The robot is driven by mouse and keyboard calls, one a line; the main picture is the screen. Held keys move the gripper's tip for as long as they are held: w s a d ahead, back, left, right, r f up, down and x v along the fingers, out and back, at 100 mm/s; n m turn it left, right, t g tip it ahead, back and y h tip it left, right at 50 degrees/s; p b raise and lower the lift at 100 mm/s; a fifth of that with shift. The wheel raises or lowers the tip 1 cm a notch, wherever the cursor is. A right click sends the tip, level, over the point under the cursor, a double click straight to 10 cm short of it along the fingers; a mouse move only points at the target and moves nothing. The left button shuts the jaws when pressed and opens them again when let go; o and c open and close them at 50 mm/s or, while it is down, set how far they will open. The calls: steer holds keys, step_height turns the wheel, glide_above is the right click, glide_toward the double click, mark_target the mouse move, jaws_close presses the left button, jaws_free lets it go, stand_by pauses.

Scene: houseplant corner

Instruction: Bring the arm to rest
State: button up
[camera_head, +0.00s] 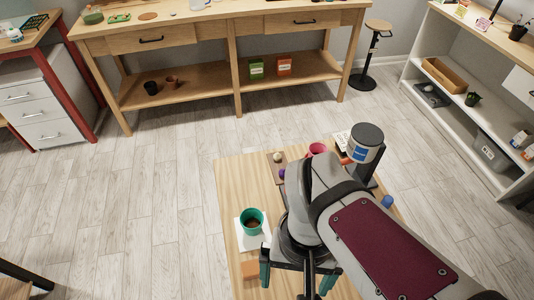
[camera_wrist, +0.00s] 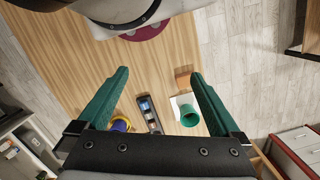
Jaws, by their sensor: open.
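My gripper (camera_head: 297,284) is open, with its teal fingers spread over the front part of the wooden table (camera_head: 233,180). My arm covers much of the right side of the table in the head view. A green pot (camera_head: 252,222) stands on a white square (camera_head: 240,236) left of my gripper, apart from it. The pot also shows in the wrist view (camera_wrist: 189,117), beside the right finger.
An orange-brown block (camera_head: 250,269) lies close to the left finger. A pink-red pot (camera_head: 317,149) and a blue-labelled container (camera_head: 364,150) stand at the table's far end. A dark tray (camera_wrist: 149,115) with small items shows in the wrist view.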

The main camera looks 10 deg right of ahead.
steer(key=shift+w+a+r+m+t+y, duration=0.1)
steer(key=shift+a+r+m+t+y, duration=0.2)
steer(key=shift+a, duration=0.2)
steer(key=shift+a+r+m+t+y, duration=0.25)
steer(key=shift+a+m+t+y, duration=0.05)
steer(key=shift+a, duration=0.2)
